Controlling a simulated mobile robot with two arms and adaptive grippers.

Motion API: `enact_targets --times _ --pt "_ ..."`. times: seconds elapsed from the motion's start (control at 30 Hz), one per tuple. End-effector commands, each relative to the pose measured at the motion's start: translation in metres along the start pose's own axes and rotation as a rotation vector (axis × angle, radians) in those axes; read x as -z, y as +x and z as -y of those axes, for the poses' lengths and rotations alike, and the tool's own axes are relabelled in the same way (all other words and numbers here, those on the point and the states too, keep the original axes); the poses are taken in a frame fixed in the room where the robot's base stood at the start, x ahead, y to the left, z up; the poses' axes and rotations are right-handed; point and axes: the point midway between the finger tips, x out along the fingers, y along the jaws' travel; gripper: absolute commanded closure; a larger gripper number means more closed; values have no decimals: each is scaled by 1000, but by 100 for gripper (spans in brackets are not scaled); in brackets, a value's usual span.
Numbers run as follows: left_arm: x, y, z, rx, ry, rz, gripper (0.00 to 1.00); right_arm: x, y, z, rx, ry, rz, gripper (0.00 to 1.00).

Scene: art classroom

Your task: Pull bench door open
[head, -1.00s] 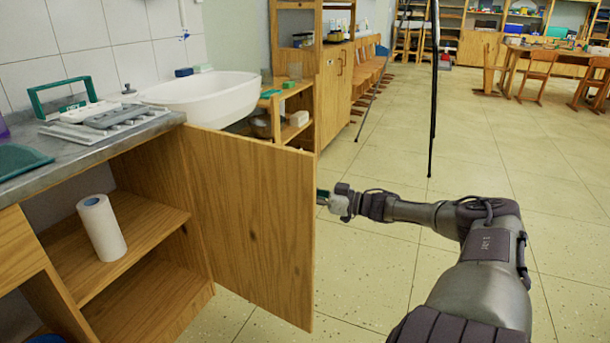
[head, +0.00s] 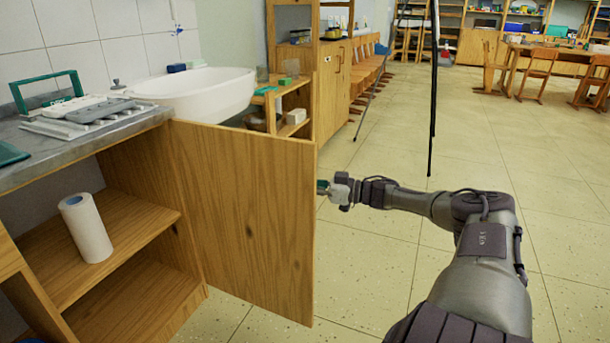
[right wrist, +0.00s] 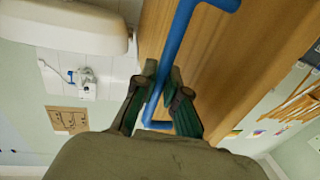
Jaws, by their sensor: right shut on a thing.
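The wooden bench door (head: 245,215) stands swung well out from the bench cabinet, with its inner face towards the head camera. My right gripper (head: 323,187) is at the door's free edge, on its outer side, with its fingertips partly hidden behind the door. In the right wrist view, a blue bar handle (right wrist: 176,45) runs along the wooden door face (right wrist: 235,60). The fingers of my right gripper (right wrist: 163,78) are shut around this handle. The handle is hidden in the head view. My left gripper is not in view.
The open cabinet shows a shelf (head: 130,230) with a white paper roll (head: 86,228). Above are the grey countertop (head: 30,170), a tray (head: 90,120) and a white sink (head: 195,92). A dark easel leg (head: 433,110) stands beyond my arm. The tiled floor (head: 380,280) around my arm is clear.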

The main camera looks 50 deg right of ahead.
Motion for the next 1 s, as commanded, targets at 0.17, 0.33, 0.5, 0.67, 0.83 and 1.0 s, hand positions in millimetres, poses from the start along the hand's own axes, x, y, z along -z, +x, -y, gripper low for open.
enact_targets --times 0.17,0.33,0.5,0.67,0.83,1.0 --pt "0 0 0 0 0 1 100 1 1 1 1 1 -2 77" --pt "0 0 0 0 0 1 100 0 0 0 1 0 -1 77" --pt "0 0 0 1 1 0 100 0 -2 0 0 1 1 77" --pt "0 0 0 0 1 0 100 -2 -11 0 0 1 6 77" --pt "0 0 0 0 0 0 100 -2 -24 0 1 2 9 77" --pt "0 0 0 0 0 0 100 -2 -36 2 12 4 9 77"
